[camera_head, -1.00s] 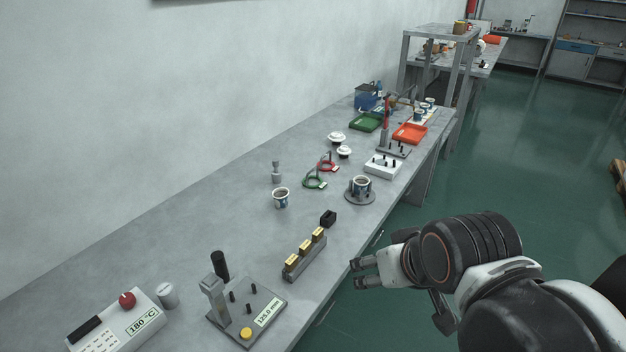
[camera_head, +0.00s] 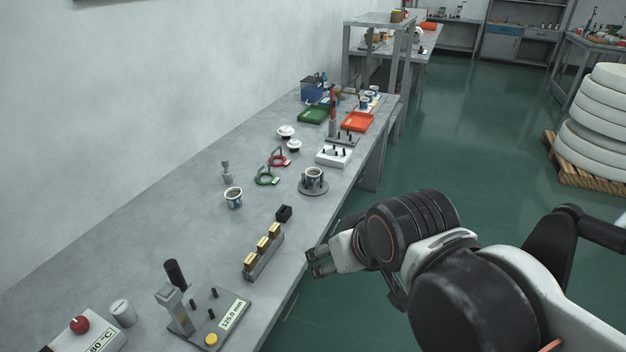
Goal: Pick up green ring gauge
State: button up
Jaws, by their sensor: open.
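The green ring gauge (camera_head: 264,180) lies on the grey workbench (camera_head: 133,225), with its handle and a light tag showing. A red ring gauge (camera_head: 280,162) lies just behind it, close by. My gripper (camera_head: 314,263) is open and empty. It appears at the bench's front edge, nearer to the camera than the green ring gauge and to its right in the picture.
A cup (camera_head: 233,198) stands left of the green ring gauge, and a cup on a round stand (camera_head: 313,186) stands to its right. A black block (camera_head: 284,213) and a rack with yellow pieces (camera_head: 262,252) stand nearer. A measuring fixture (camera_head: 208,318) is in front.

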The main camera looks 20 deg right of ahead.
aim_at(273, 181)
jog(key=i+l+u, duration=0.35)
jog(key=i+l, duration=1.25)
jog(key=i+j, duration=0.05)
